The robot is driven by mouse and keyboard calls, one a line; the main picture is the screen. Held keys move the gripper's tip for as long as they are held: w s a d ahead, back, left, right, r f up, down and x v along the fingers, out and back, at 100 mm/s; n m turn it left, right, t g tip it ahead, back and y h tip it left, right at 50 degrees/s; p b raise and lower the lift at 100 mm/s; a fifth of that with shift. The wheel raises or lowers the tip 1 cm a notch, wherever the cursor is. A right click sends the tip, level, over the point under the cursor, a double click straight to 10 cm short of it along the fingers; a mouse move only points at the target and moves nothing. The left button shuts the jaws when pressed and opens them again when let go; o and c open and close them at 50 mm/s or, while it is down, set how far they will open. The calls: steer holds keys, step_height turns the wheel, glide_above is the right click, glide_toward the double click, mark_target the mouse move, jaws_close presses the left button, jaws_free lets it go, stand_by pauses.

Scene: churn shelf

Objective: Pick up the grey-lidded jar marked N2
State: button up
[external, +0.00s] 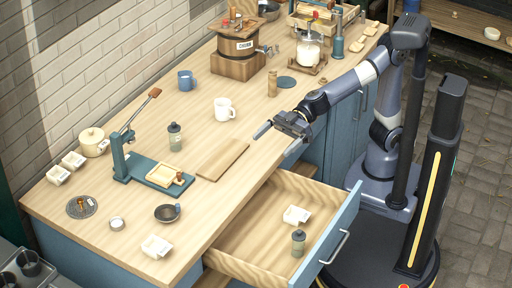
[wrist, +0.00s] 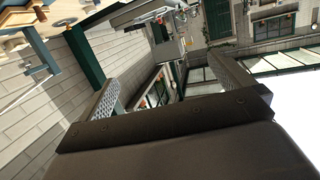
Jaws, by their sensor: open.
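Two small jars with grey lids show in the external view. One jar (external: 175,136) stands upright on the counter, behind the teal press. The other jar (external: 298,244) stands in the open drawer (external: 243,247). The marks on both are too small to read, so I cannot tell which is N2. My gripper (external: 277,140) is open and empty above the counter's front edge, right of the wooden board and apart from both jars. The wrist view shows its two spread fingers (wrist: 170,92) with nothing between them; no jar can be made out there.
A wooden board (external: 222,158), a white mug (external: 224,109) and a teal lever press (external: 122,158) stand near the counter jar. A white dish (external: 296,215) lies in the drawer beside its jar. The drawer juts out from the counter front. A churn (external: 238,47) stands farther back.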

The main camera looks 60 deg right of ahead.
steer(key=shift+c, duration=0.2)
steer(key=c, duration=0.8)
steer(key=shift+w, duration=0.1)
steer(key=m+t+h+p, duration=0.4)
steer(key=p, duration=1)
glide_toward(175, 137)
steer(key=shift+h, duration=0.3)
steer(key=w+f, duration=0.1)
steer(key=w+a, duration=0.1)
steer(key=w+f, duration=0.1)
steer(key=shift+w+a+f+p, duration=0.2)
steer(key=shift+a+f+p, duration=0.05)
steer(key=shift+f+p, duration=0.05)
steer(key=shift+p+x, duration=0.65)
steer(key=shift+x, duration=2.45)
